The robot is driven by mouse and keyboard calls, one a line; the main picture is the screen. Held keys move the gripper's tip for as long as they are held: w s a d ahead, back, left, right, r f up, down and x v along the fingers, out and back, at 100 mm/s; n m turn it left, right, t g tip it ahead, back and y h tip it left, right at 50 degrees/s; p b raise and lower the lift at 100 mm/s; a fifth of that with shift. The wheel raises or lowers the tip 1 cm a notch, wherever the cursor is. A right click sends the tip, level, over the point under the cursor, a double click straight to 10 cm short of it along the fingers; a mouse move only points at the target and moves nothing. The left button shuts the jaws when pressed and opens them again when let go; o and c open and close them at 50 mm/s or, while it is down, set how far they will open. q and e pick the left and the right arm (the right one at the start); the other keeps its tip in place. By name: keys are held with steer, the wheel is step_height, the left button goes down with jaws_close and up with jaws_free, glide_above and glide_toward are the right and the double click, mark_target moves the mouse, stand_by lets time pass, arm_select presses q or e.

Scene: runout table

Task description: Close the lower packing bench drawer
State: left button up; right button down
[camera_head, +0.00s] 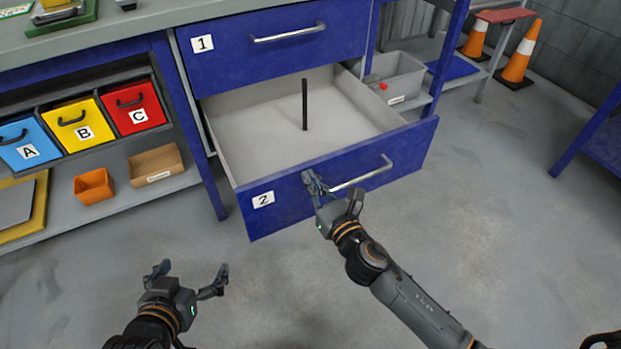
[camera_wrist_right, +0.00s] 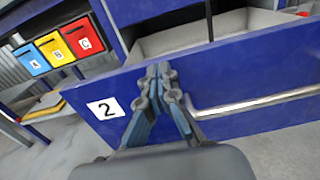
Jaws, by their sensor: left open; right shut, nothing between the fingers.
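The lower drawer, marked 2, has a blue front (camera_head: 400,152) and stands pulled well out of the bench. Its light grey inside holds a thin black upright rod (camera_head: 305,104). A silver bar handle (camera_head: 362,177) runs across its front. My right gripper (camera_head: 333,185) is at the drawer front, by the left end of the handle. In the right wrist view its fingers (camera_wrist_right: 160,72) are shut and empty, in front of the blue panel (camera_wrist_right: 230,75) between the 2 label and the handle (camera_wrist_right: 260,101). I cannot tell whether they touch. My left gripper (camera_head: 190,272) is open and empty, low at the left, away from the drawer.
The upper drawer, marked 1 (camera_head: 230,50), is shut. Blue, yellow and red bins (camera_head: 133,107) sit on a shelf at left, above an orange box (camera_head: 94,186) and a brown box (camera_head: 155,164). Traffic cones (camera_head: 520,55) stand at back right. The floor (camera_head: 480,220) is clear.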

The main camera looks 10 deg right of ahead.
arm_select(q)
steer(key=shift+w+r, duration=0.15)
steer(key=shift+r, duration=0.05)
arm_select(e)
steer(key=shift+w+a, duration=0.15)
steer(key=shift+w, duration=0.2)
steer(key=shift+w, duration=0.1)
